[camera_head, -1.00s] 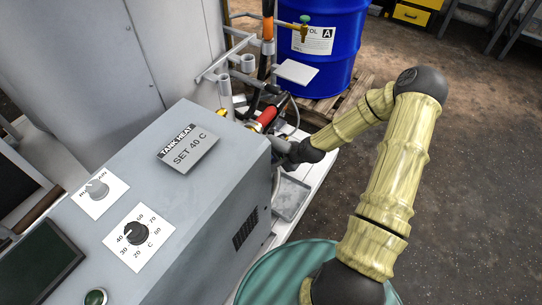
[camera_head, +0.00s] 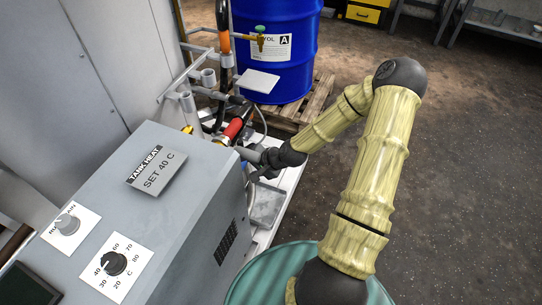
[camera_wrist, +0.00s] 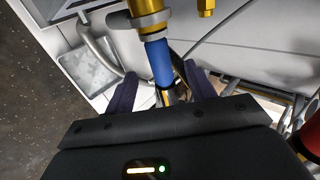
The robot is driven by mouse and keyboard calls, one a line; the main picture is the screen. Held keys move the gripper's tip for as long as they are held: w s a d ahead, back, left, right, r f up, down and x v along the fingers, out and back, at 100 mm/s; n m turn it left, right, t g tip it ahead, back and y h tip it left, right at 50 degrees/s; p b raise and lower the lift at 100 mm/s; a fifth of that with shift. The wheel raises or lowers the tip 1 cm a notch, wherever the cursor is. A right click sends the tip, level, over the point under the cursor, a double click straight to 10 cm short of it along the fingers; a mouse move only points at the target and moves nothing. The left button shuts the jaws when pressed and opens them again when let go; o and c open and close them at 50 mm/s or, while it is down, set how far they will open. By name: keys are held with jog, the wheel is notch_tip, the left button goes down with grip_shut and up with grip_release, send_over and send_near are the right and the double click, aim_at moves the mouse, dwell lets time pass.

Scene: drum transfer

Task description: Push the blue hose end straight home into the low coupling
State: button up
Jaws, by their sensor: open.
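In the wrist view, the blue hose end (camera_wrist: 158,62) stands between my open gripper (camera_wrist: 157,88) fingers, with a dark finger on each side and a gap to each. Its upper end meets a grey ring under the brass coupling (camera_wrist: 149,22); I cannot tell how deep it sits. A shiny metal part shows at the hose end's near side, partly hidden by my gripper body. In the head view, my gripper (camera_head: 268,160) is beside the grey cabinet's far corner, and the hose end and coupling are hidden or too small to tell.
The grey heater cabinet (camera_head: 190,190) stands close to the left of my gripper. A red-handled part (camera_head: 234,129) and pipes are just behind it. A grey tray (camera_wrist: 88,68) lies on the white surface. A blue drum (camera_head: 274,50) stands on a pallet at the back. Open floor lies right.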

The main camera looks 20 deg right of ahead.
jog(key=p+v, duration=0.2)
jog(key=v, duration=1)
jog(key=shift+d+p, duration=0.25)
jog(key=shift+p, duration=0.15)
jog(key=shift+w, duration=0.2)
